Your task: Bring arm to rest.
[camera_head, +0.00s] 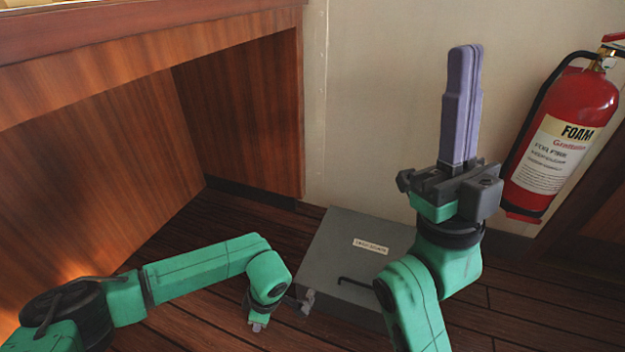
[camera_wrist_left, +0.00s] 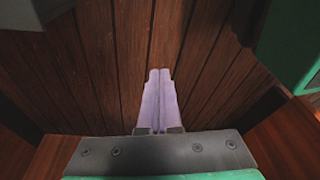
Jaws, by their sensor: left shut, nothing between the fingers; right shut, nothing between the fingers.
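My right gripper (camera_head: 465,50) points straight up in the head view, in front of the pale wall. Its purple fingers are together with nothing between them.
A grey box (camera_head: 335,240) with a small label stands on the plank floor (camera_head: 540,320) between my arms. A red foam extinguisher (camera_head: 565,130) hangs at the right, near my right gripper. A wooden desk (camera_head: 240,110) fills the left.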

